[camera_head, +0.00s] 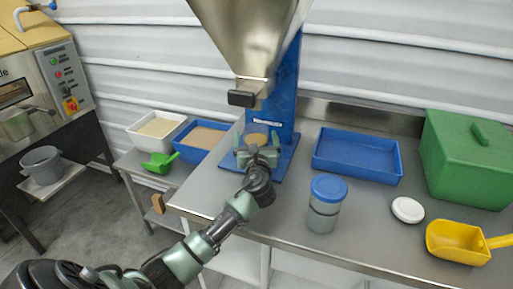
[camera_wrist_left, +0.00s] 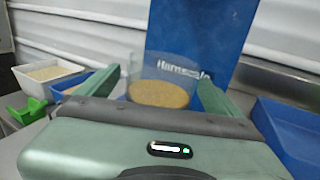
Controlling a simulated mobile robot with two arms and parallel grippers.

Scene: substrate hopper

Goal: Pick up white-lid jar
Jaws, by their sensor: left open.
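A clear jar (camera_wrist_left: 160,84) without a lid, holding brown grain, stands under the hopper spout. Its brown contents show in the head view (camera_head: 257,139). My left gripper (camera_head: 258,155) is open, with one finger on each side of this jar; I cannot tell whether they touch it. The fingers also show in the wrist view (camera_wrist_left: 160,95). A white round lid (camera_head: 408,210) lies flat on the bench at the right, apart from any jar. A jar with a blue lid (camera_head: 327,190) stands upright at mid-bench. My right gripper is not in view.
The metal hopper (camera_head: 250,40) with its dark spout (camera_head: 243,98) hangs above on a blue stand (camera_head: 287,90). An empty blue tray (camera_head: 357,158), a green box (camera_head: 465,155) and a yellow scoop (camera_head: 458,243) are to the right. White and blue bins with a green scoop (camera_head: 160,163) are left.

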